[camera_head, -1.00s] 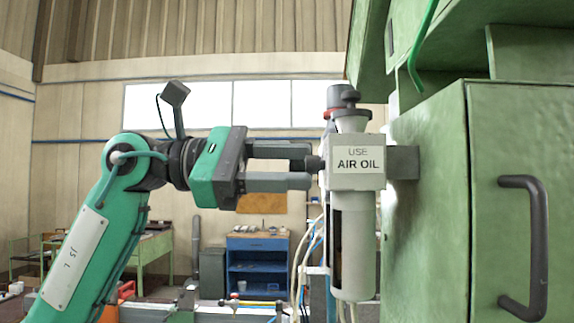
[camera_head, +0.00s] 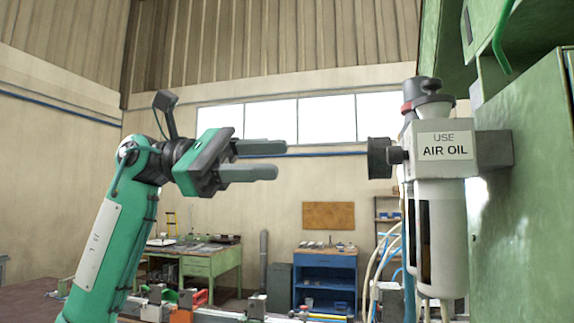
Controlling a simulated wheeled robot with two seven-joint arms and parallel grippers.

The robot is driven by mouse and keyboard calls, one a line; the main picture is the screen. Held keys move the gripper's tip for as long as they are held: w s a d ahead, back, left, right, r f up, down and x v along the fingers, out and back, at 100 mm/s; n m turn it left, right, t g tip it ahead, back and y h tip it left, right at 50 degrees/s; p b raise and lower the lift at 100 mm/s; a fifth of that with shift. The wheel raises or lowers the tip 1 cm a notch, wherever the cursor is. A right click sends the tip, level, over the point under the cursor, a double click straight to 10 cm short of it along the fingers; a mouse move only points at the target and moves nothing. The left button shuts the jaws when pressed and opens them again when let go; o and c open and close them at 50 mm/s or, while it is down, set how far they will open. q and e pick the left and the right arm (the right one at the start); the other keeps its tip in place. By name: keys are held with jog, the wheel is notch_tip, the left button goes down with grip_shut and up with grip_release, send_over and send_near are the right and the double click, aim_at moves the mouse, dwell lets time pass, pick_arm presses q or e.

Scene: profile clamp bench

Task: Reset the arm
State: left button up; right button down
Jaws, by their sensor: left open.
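My left gripper (camera_head: 262,160) is open and empty, with its two grey fingers pointing right. It is in the head view, left of the air oil unit (camera_head: 436,200). A clear gap lies between the fingertips and the dark round knob (camera_head: 380,158) on the unit's left side. The unit is pale, with a label reading "USE AIR OIL" and a red and grey top. My right gripper is not in view.
A green machine cabinet (camera_head: 525,200) stands at the right, with the unit mounted on it. A blue cabinet (camera_head: 325,280) and a green desk (camera_head: 205,262) stand further back. Pale hoses (camera_head: 376,270) hang beside the unit. Open air surrounds my left gripper.

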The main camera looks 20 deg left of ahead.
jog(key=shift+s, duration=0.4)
